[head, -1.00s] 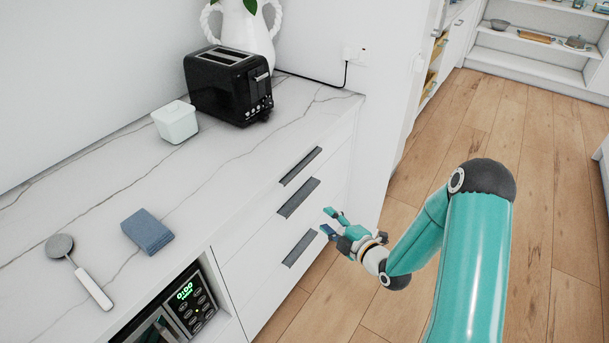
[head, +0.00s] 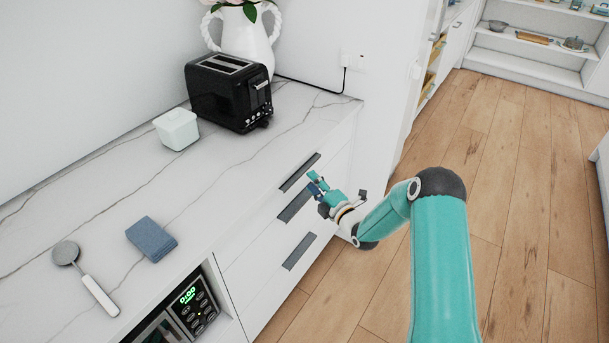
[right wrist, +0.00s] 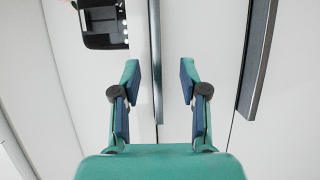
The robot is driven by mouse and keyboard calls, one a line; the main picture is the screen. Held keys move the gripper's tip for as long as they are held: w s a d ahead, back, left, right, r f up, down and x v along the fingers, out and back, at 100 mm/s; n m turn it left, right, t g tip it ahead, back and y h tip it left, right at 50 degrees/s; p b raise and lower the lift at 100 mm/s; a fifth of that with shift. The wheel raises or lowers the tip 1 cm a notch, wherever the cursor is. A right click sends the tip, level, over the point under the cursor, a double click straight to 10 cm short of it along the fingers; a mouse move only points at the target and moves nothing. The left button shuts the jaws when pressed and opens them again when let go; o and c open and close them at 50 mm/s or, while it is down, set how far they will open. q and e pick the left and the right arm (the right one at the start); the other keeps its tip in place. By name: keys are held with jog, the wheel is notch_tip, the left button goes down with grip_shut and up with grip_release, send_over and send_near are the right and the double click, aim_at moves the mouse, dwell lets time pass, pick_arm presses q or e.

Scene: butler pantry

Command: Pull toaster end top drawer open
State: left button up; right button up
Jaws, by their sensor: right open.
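The toaster end top drawer is the top one of a white stack below the black toaster (head: 229,92), and it looks shut. Its dark bar handle (head: 299,172) is near the counter edge. My right gripper (head: 314,182) is open and empty at the right end of this handle. In the right wrist view the top handle (right wrist: 156,50) lies between the two spread fingers of the gripper (right wrist: 159,76); I see no clear contact. My left gripper is not in view.
The middle handle (head: 297,202) is just below my gripper, and the bottom handle (head: 299,251) is lower. The wood floor (head: 510,190) at right is clear.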

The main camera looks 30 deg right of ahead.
aim_at(305, 175)
jog(key=shift+w, duration=1.85)
jog(key=shift+c, duration=0.4)
grip_shut()
